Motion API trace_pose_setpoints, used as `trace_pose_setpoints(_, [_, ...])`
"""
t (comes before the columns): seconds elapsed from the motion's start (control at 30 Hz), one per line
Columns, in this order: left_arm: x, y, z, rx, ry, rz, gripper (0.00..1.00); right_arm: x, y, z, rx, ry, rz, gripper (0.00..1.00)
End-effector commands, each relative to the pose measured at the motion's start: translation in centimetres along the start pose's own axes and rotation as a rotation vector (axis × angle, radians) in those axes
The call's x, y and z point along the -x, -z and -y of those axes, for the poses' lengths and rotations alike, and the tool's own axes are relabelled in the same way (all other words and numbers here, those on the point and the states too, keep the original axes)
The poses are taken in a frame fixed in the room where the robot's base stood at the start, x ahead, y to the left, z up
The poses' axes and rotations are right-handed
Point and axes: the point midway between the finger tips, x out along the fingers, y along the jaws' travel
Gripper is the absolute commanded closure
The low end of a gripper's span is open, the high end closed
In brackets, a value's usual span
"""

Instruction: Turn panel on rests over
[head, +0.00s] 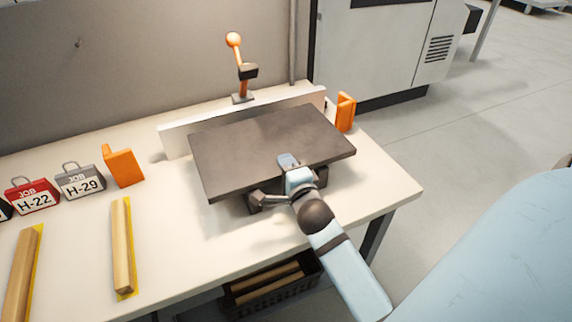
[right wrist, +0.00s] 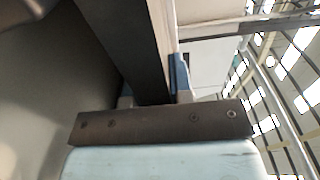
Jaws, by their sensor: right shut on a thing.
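A dark brown panel (head: 265,145) lies roughly level near the back of the white table, in front of a white upright fence (head: 180,138). My right gripper (head: 288,163) is shut on the panel's front edge, one finger showing on top. In the right wrist view the panel (right wrist: 135,50) runs between the two fingers of the right gripper (right wrist: 152,100). Two wooden rests (head: 122,245) (head: 22,275) lie on yellow strips at the left, with nothing on them. My left gripper is not in view.
An orange-handled clamp (head: 238,68) stands behind the fence. Orange blocks (head: 123,167) (head: 345,112) stand at either side. Red and grey job tags (head: 33,195) (head: 80,181) are at the left. The white table's (head: 395,190) right end is bare. A dark crate (head: 272,285) sits below.

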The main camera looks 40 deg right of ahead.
Motion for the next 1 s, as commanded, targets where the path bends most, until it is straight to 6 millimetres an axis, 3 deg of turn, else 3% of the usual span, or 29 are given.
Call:
trace_pose_setpoints(0.17, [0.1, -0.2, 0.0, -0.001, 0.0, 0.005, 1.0, 0.0, 0.0, 0.4, -0.001, 0.008, 0.001, 1.0])
trace_pose_setpoints(0.2, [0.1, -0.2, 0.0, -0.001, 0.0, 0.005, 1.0, 0.0, 0.0, 0.4, -0.001, 0.008, 0.001, 0.72])
trace_pose_setpoints(0.3, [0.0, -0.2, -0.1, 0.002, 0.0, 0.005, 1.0, 0.0, 0.0, 0.3, -0.001, 0.007, 0.001, 0.49])
trace_pose_setpoints(0.57, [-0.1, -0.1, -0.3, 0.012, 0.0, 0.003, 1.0, 0.2, 0.0, -0.2, 0.0, -0.006, -0.001, 0.49])
trace_pose_setpoints(0.8, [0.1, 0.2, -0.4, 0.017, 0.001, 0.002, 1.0, 5.4, 0.0, -0.2, -0.006, -0.011, -0.005, 0.49])
trace_pose_setpoints(1.0, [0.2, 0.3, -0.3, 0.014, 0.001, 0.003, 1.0, 7.2, -0.1, -0.2, -0.003, -0.006, -0.002, 0.49])
